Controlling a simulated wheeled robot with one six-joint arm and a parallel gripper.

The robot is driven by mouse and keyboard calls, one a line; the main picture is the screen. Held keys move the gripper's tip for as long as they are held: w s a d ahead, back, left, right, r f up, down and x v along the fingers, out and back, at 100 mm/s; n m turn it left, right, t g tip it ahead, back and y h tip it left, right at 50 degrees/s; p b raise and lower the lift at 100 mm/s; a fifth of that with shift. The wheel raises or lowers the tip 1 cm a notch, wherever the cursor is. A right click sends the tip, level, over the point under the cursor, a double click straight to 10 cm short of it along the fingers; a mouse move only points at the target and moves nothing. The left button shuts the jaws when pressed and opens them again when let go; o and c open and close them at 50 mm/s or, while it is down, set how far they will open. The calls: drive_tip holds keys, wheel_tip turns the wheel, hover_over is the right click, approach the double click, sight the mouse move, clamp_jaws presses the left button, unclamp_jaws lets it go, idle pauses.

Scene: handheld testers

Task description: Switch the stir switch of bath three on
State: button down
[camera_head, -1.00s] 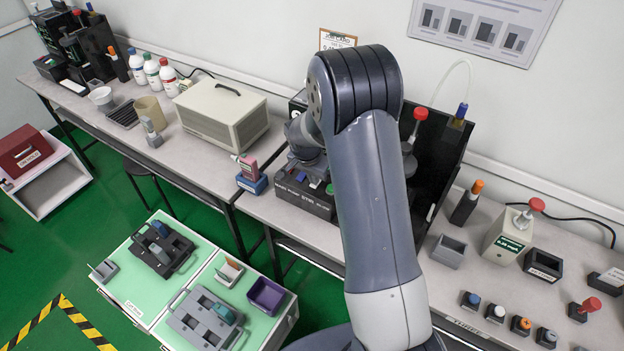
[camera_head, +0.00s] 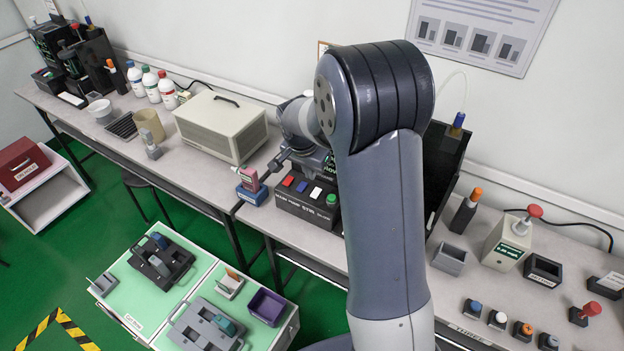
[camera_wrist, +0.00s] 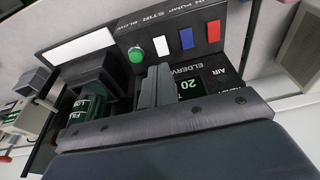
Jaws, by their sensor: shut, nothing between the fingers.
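A black control box (camera_head: 306,207) stands on the bench with its switches in a row: red (camera_head: 288,181), blue (camera_head: 302,186), white (camera_head: 315,193) and green (camera_head: 331,199). In the wrist view the panel (camera_wrist: 118,40) reads PUMP, STIR and BLOW. The white switch (camera_wrist: 162,46) is beside STIR, and the round green button (camera_wrist: 135,54) is beside BLOW. My gripper (camera_wrist: 155,72) is shut and empty, apart from the switches, its tips pointing towards the white one. The switch positions are unclear.
A pink device in a blue stand (camera_head: 251,194) is close to my gripper on its left. A beige cabinet (camera_head: 221,126) stands behind it. A dark display reading 20 (camera_wrist: 188,84) shows near my fingers. My arm hides the bench's middle.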

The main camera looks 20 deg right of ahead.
drive_tip(key=r, duration=0.1)
drive_tip(key=s+a+r, duration=0.1)
drive_tip(key=r, duration=0.2)
drive_tip(key=shift+s+a+r, duration=0.1)
drive_tip(key=shift+s+a, duration=0.15)
drive_tip(key=shift+a, duration=0.1)
